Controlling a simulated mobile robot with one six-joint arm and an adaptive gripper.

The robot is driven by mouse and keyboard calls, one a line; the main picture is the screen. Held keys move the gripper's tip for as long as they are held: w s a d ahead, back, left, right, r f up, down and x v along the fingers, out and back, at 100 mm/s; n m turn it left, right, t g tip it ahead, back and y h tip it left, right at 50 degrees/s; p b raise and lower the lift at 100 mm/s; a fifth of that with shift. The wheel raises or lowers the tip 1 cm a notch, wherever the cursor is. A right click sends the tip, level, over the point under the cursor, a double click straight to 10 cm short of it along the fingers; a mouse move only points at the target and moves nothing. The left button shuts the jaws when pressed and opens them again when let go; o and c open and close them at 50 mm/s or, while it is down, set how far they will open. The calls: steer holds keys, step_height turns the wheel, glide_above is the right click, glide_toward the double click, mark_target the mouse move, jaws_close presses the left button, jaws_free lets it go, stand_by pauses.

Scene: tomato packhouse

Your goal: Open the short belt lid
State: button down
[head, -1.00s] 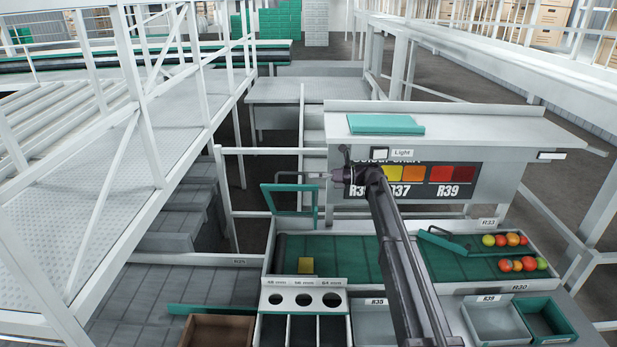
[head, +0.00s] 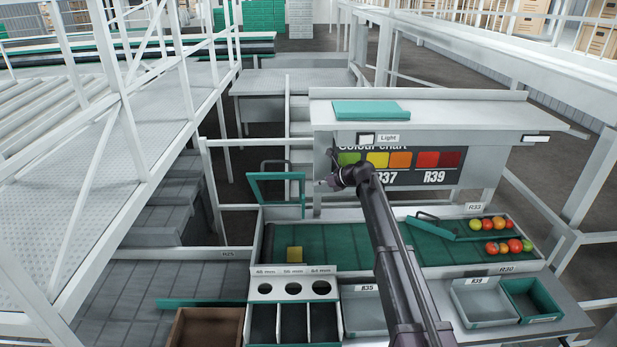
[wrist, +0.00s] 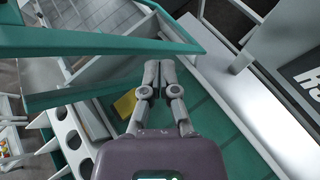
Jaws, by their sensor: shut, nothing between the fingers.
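The lid (head: 250,195), a green open frame with a dark handle on its top edge, stands raised at the left end of the green belt (head: 340,245) in the head view. In the wrist view the green frame (wrist: 120,48) crosses the upper left. My gripper (head: 319,184) is just right of the raised frame in the head view, with a small gap between them. In the wrist view my gripper (wrist: 150,78) is shut and empty, with the belt below it. The frame's lower edge and hinge are hard to make out.
A yellow block (head: 295,254) lies on the belt. A panel with a colour chart (head: 400,160) stands behind my arm. A green bar (head: 450,232) and several tomatoes (head: 497,225) are at the right. Sizing holes (head: 293,289) and bins are in front.

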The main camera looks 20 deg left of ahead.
steer(key=s+d+f+n+h+b, duration=0.1)
steer(key=s+d+f+n+h, duration=0.25)
steer(key=d, duration=0.65)
steer(key=s+d+f+n, duration=0.2)
steer(key=s+d+n, duration=0.3)
steer(key=d, duration=0.4)
steer(key=s+d+f+n+h+b, duration=0.1)
steer(key=s+d+f+n+h, duration=0.3)
steer(key=d, duration=0.6)
steer(key=s+d+f+n+h, duration=0.1)
steer(key=s+d+n, duration=0.1)
steer(key=s+d, duration=0.5)
steer(key=s+d+f+n+h+b, duration=0.1)
steer(key=s+d+n+h, duration=0.1)
steer(key=s+d, duration=0.5)
steer(key=s+d+f+n+g+h+b, duration=0.1)
steer(key=s+d+n, duration=0.3)
steer(key=s+d, duration=0.3)
steer(key=shift+s+d+f, duration=0.25)
steer(key=shift+d+f, duration=0.15)
steer(key=shift+d, duration=0.7)
steer(key=shift+n+h, duration=0.25)
steer(key=shift+w, duration=0.15)
